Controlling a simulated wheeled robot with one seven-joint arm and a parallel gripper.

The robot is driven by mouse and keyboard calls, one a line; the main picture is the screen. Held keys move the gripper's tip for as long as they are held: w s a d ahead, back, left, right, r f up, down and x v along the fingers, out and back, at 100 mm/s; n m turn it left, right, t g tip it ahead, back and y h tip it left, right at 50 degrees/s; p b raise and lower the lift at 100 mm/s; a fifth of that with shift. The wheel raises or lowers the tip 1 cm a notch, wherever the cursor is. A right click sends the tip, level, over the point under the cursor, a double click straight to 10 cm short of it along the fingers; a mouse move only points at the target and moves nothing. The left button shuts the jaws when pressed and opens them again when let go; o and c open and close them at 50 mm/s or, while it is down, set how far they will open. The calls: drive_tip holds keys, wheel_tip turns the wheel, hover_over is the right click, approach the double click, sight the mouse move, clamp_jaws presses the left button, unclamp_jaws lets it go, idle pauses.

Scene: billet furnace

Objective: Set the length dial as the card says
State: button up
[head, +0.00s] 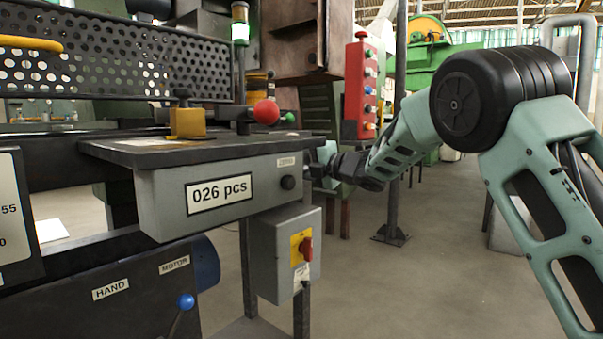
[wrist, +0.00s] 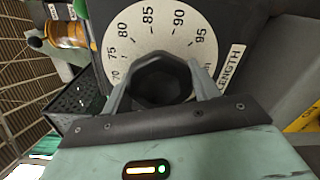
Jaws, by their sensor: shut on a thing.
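The length dial (wrist: 128,27) is a white disc in the wrist view, with figures from 70 to 95 around its rim and a LENGTH label (wrist: 229,69) beside it. Its dark faceted knob (wrist: 160,78) sits between the fingers of my gripper (wrist: 161,85), which is shut on it. I cannot make out a pointer, so the reading is unclear. In the head view my gripper (head: 323,166) is at the right end of the grey counter box, and the dial face is hidden. I cannot identify the card.
The grey box (head: 158,196) carries a "026 pcs" display (head: 219,193). Below it hangs a switch box (head: 284,259) with a red switch (head: 306,249). A white plate (head: 12,215) with cut-off figures is at the left edge. A red button panel (head: 355,92) stands behind. The floor at right is open.

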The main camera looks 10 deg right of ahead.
drive_tip(key=shift+n+b, duration=0.3)
drive_tip(key=shift+n, duration=0.2)
drive_tip(key=shift+f, duration=0.1)
drive_tip(key=o, duration=1)
drive_tip(key=shift+c, duration=0.2)
drive_tip(key=p+v, duration=0.1)
drive_tip(key=v, duration=1.6)
drive_tip(key=shift+s+p, duration=0.2)
drive_tip(key=shift+p, duration=0.1)
drive_tip(key=shift+d, duration=0.1)
